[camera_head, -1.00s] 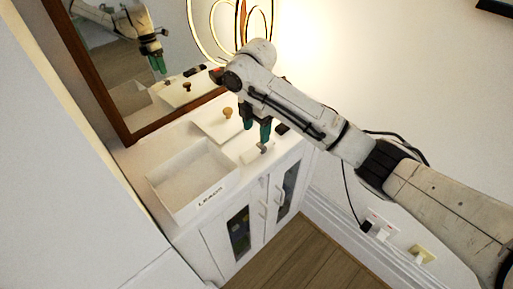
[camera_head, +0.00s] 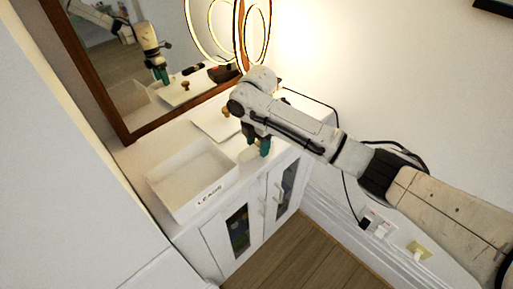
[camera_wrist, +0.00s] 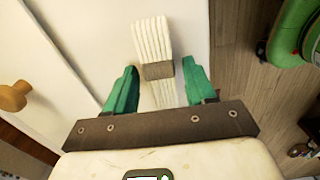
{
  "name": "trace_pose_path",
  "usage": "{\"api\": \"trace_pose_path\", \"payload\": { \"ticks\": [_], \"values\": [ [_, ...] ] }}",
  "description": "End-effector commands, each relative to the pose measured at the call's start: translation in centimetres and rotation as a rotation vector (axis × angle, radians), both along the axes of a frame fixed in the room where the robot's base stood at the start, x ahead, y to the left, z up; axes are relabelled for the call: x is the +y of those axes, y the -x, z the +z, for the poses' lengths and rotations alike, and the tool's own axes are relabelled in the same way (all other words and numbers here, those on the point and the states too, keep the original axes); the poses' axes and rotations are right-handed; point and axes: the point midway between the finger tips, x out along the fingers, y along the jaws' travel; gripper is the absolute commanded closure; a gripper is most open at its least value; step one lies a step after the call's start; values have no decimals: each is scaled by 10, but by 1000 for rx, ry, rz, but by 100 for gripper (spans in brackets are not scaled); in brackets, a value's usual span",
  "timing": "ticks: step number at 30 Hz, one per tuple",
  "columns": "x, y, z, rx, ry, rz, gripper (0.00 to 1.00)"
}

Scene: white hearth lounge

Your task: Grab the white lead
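The white lead (camera_wrist: 152,40) is a folded bundle of white cable with a grey-brown band around its middle. It lies on the white cabinet top in the wrist view. My gripper (camera_wrist: 159,66) is open, with one green finger on each side of the band and a small gap to each. The lower part of the bundle runs back between the fingers. In the head view my gripper (camera_head: 258,151) points down over the cabinet's front edge and mostly hides the lead.
A white open tray (camera_head: 197,201) marked LEADS stands left of my gripper. A white lid-like panel (camera_head: 208,126) with a wooden knob (camera_wrist: 14,96) lies behind. A mirror (camera_head: 120,80) stands at the back. A green object (camera_wrist: 292,30) shows beyond the cabinet edge.

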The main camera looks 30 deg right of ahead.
Motion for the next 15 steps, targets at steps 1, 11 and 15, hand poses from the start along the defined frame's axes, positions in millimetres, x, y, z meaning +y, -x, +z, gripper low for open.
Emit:
{"api": "trace_pose_path", "payload": {
  "ticks": [1, 11, 15],
  "values": [
    [0, 0, 0, 0, 0, 0, 50],
    [0, 0, 0, 0, 0, 0, 82],
    [0, 0, 0, 0, 0, 0, 95]
  ]
}}
